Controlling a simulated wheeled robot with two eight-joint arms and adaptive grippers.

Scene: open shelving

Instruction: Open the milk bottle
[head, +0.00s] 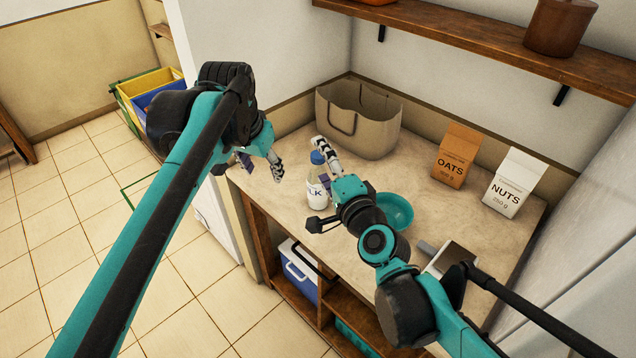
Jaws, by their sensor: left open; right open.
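The milk bottle (316,192) stands upright on the countertop (285,228), with a white label and a blue cap (317,158). My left gripper (262,166) is open and empty, to the left of the bottle and apart from it. My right gripper (325,163) is open, right at the cap and upper part of the bottle on its right side. It partly covers the bottle, and I cannot tell whether its fingers touch the cap.
A beige bag (372,139) stands behind the bottle. A teal bowl (397,211) sits to the right, partly behind my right arm. The oats carton (456,153) and nuts carton (514,184) stand at the back right. A wooden shelf (480,45) hangs above. A blue cooler (297,270) is below.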

